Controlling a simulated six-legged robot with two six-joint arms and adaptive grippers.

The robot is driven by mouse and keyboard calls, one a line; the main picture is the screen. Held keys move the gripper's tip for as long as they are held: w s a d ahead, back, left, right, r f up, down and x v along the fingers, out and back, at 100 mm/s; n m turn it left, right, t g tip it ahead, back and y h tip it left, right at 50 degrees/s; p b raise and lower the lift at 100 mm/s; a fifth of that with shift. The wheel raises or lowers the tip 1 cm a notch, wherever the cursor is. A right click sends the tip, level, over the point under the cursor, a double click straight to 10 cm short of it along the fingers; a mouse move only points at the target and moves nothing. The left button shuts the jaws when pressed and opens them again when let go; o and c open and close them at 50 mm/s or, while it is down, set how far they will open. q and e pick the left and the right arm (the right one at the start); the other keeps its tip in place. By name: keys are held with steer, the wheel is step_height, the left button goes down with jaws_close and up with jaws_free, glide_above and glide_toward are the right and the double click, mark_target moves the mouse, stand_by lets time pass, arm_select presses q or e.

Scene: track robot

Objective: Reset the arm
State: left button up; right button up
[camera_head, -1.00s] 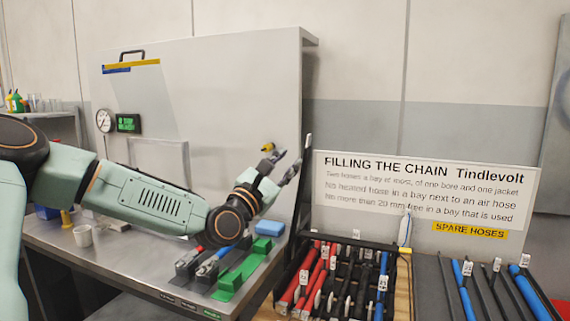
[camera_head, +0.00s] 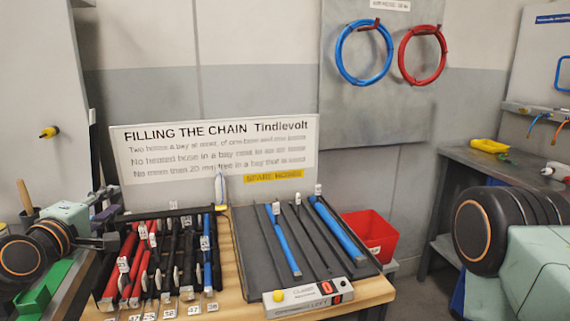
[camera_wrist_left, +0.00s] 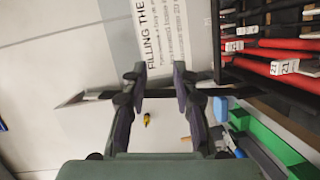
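My left arm comes in at the lower left of the head view, a green link with dark joints. My left gripper (camera_head: 104,207) is small there, in front of the left end of the hose rack (camera_head: 122,302). In the left wrist view its two fingers (camera_wrist_left: 157,85) stand apart with nothing held between them. A dark bar crosses behind the fingers; I cannot tell how far behind. At the right edge of the head view a dark joint and green link of my right arm show; the right gripper is out of view.
The rack holds red, black and blue hoses. Right of it, a dark tray (camera_head: 262,263) holds blue and black hoses. A sign (camera_head: 215,150) stands behind. A red bin (camera_head: 370,237) is right of the bench. Blue (camera_head: 364,80) and red (camera_head: 408,74) coils hang above.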

arm_select(q)
steer(key=s+d+f+m+g, duration=0.3)
steer(key=s+f+m, duration=0.1)
steer(key=f, duration=0.4)
steer(key=s+d+f+m+g+h, duration=0.1)
steer(key=s+d+f+m+g, duration=0.2)
steer(key=s+f, duration=0.35)
steer(key=s+d+f+m+g, duration=0.2)
steer(key=d+f+m+g, duration=0.15)
steer(key=f, duration=0.55)
steer(key=s+d+f+m+g, duration=0.1)
steer(key=s+f+g, duration=0.1)
steer(key=s+f, duration=0.3)
steer(key=s+d+f+m+g, duration=0.1)
steer(key=s+f, duration=0.4)
steer(key=s, duration=0.8)
steer(key=s+d+f+m+g+y, duration=0.1)
steer(key=s+f+m+g, duration=0.2)
steer(key=s, duration=0.6)
step_height(320, 180, down, 2)
steer(key=shift+d+f+g, duration=0.1)
steer(key=shift+d+g, duration=0.15)
steer(key=shift+g, duration=0.5)
steer(key=shift+m, duration=0.25)
